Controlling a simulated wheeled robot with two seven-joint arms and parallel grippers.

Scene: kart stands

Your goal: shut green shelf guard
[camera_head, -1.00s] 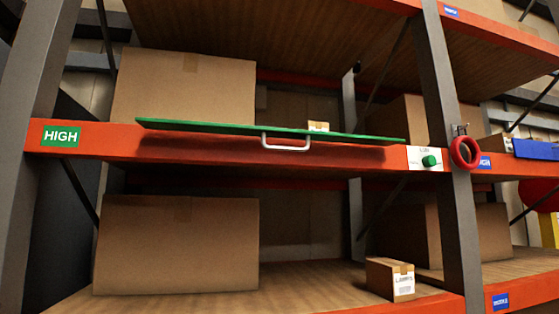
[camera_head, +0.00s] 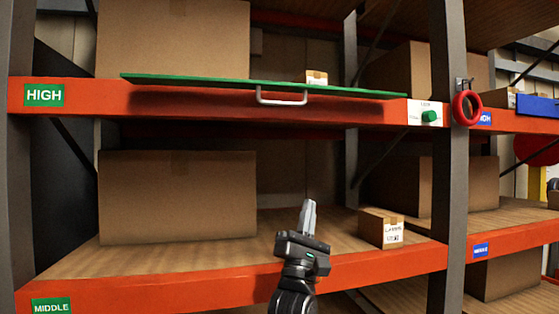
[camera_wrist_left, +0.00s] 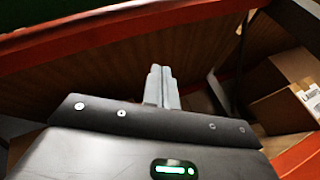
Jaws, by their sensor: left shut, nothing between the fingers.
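The green shelf guard (camera_head: 200,82) is a long flat panel along the front of the shelf marked HIGH. It lies about level, sticking out over the orange beam, with its shadow on the beam. Its white handle (camera_head: 281,101) hangs from its front edge. My left gripper (camera_head: 309,203) is shut and empty, pointing up in front of the middle shelf, below and slightly right of the handle, apart from it. In the left wrist view its closed fingers (camera_wrist_left: 161,86) show below the orange beam (camera_wrist_left: 130,28). My right gripper is in neither current view.
A small labelled box (camera_head: 381,228) stands on the middle shelf right of my left gripper. A large carton (camera_head: 177,197) stands at left. A green knob (camera_head: 429,116) and a red ring (camera_head: 466,107) are at the right end of the upper beam.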

